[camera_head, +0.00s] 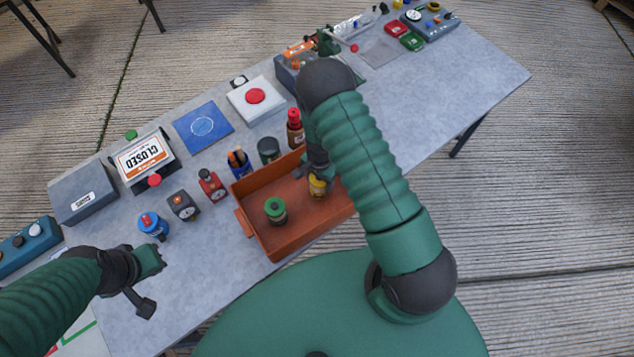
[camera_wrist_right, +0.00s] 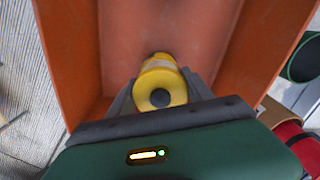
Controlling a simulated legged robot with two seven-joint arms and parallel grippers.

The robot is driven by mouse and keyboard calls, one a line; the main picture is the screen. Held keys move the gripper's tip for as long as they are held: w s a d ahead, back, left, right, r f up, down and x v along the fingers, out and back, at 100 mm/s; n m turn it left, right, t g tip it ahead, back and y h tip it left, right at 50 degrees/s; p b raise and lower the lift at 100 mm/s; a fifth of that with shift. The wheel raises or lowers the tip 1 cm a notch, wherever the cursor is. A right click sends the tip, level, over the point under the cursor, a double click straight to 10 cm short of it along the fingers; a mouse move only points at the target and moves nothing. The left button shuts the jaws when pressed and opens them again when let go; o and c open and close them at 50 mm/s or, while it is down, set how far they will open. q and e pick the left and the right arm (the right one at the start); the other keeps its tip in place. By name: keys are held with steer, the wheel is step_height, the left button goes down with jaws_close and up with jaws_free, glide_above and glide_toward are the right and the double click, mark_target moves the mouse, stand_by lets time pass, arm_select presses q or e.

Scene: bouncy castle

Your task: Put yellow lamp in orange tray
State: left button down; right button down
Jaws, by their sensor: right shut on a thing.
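The orange tray (camera_head: 290,233) sits on the grey table near my body. The yellow lamp (camera_head: 317,187) is in the tray's right part, under my right gripper (camera_head: 317,172). In the right wrist view the yellow lamp (camera_wrist_right: 160,84) is between the two fingers of my right gripper (camera_wrist_right: 165,92), which is shut on it. The orange tray (camera_wrist_right: 110,40) surrounds it in that view. I cannot tell whether the lamp touches the tray floor. A green-topped lamp (camera_head: 275,210) stands in the tray's left part. My left gripper (camera_head: 148,283) has its fingers apart, empty, over the table's left side.
Behind the tray stand a blue cup with pens (camera_head: 239,163), a dark green can (camera_head: 268,150) and a red-capped bottle (camera_head: 295,128). A red timer (camera_head: 211,185) and a blue lamp (camera_head: 152,225) are to the left. Table between tray and left gripper is clear (camera_head: 205,260).

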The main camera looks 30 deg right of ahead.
steer(key=shift+f, duration=0.75)
steer(key=shift+w+d+f, duration=0.1)
steer(key=shift+d+f, duration=0.15)
steer(key=shift+f, duration=0.05)
steer(key=c, duration=0.6)
jaws_free()
steer(key=shift+o, duration=0.9)
steer(key=shift+a, duration=0.2)
steer(key=shift+r, duration=0.1)
